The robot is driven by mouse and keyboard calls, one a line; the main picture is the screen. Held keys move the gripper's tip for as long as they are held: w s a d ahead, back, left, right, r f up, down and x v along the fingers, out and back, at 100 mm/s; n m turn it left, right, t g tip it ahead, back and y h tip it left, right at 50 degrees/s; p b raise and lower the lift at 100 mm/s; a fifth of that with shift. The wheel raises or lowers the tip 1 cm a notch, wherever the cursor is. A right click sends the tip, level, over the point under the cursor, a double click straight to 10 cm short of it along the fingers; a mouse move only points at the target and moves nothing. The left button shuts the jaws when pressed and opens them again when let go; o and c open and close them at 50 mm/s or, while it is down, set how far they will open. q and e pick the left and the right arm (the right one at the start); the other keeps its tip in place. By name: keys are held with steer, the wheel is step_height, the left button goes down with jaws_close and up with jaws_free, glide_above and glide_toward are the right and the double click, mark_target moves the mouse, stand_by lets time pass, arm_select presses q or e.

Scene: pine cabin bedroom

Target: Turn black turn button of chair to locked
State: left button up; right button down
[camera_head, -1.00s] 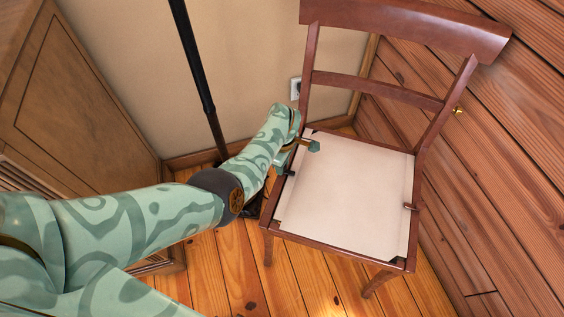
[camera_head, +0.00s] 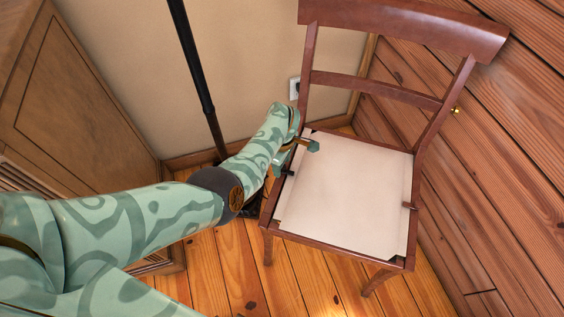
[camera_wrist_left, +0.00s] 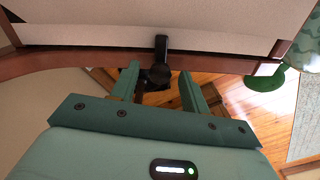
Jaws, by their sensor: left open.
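The wooden chair (camera_head: 393,93) stands in the corner with a pale seat panel (camera_head: 350,190) in its brown frame. The black turn button (camera_head: 290,173) is at the seat's left edge. In the left wrist view the black turn button (camera_wrist_left: 161,50) has a narrow tab reaching over the edge of the pale panel (camera_wrist_left: 90,35). My left gripper (camera_head: 290,158) is at the chair's left side. In the left wrist view its two fingers (camera_wrist_left: 160,78) are apart, one on each side of the button's lower black part. Contact cannot be told. My right gripper is out of view.
A brown catch (camera_head: 410,206) sits on the seat's right edge. A black pole (camera_head: 197,75) stands behind my left arm. A wooden cabinet (camera_head: 75,90) is at the left and a plank wall (camera_head: 500,150) at the right. Floor (camera_head: 240,270) is bare in front.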

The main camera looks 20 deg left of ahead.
arm_select(q)
step_height(320, 180, up, 16)
steer(key=p, duration=0.9)
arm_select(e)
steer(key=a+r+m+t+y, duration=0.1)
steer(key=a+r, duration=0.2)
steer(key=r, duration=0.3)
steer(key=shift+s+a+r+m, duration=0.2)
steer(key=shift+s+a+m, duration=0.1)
